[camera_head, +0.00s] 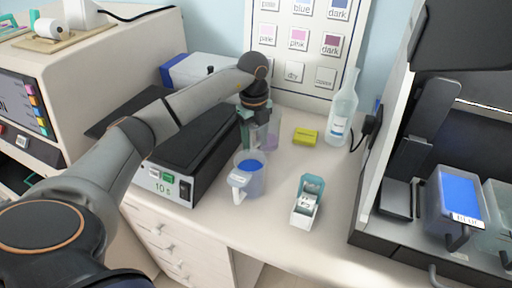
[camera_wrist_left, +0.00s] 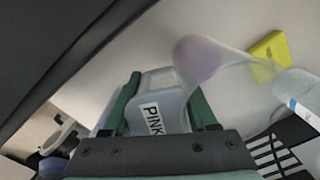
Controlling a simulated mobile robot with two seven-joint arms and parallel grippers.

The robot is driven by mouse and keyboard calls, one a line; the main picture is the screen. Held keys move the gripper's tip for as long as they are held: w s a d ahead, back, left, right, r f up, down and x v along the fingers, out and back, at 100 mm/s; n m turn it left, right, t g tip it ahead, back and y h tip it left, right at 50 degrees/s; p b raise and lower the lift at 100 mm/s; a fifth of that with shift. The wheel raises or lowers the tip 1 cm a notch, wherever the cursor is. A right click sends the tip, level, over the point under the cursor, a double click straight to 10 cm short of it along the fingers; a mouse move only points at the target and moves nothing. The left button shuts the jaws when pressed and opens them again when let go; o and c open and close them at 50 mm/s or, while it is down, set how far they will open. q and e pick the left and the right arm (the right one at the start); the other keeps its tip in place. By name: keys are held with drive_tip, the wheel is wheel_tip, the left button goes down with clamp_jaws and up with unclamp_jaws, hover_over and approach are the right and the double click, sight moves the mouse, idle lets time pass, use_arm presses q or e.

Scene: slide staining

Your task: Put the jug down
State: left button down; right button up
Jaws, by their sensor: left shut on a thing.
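My left gripper (camera_head: 258,118) is shut on a translucent jug (camera_head: 268,134) with a faint pink tint, at the right end of the black-topped device. In the left wrist view the green fingers (camera_wrist_left: 165,92) clasp the jug (camera_wrist_left: 168,80), whose white label reads PINK. The arm and fingers hide part of the jug in the head view. I cannot tell whether its base touches the counter. A second jug with blue liquid (camera_head: 249,176) and a white handle stands in front of it. My right gripper is not in view.
A yellow box (camera_head: 306,136) and a clear bottle (camera_head: 342,112) stand to the right on the counter (camera_head: 330,185). A small slide box (camera_head: 306,202) is nearer the front. The black-topped device (camera_head: 187,150) is on the left. A dark cabinet with a blue-filled tub (camera_head: 459,196) is at right.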

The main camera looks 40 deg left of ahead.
sight(255, 145)
use_arm(q)
drive_tip(key=shift+f, duration=1.45)
drive_tip(key=shift+f, duration=0.1)
drive_tip(key=shift+c, duration=1)
unclamp_jaws()
wheel_tip(255, 145, up, 12)
drive_tip(key=shift+s+r+b, duration=0.1)
drive_tip(key=shift+s+b, duration=0.05)
drive_tip(key=shift+b, duration=0.2)
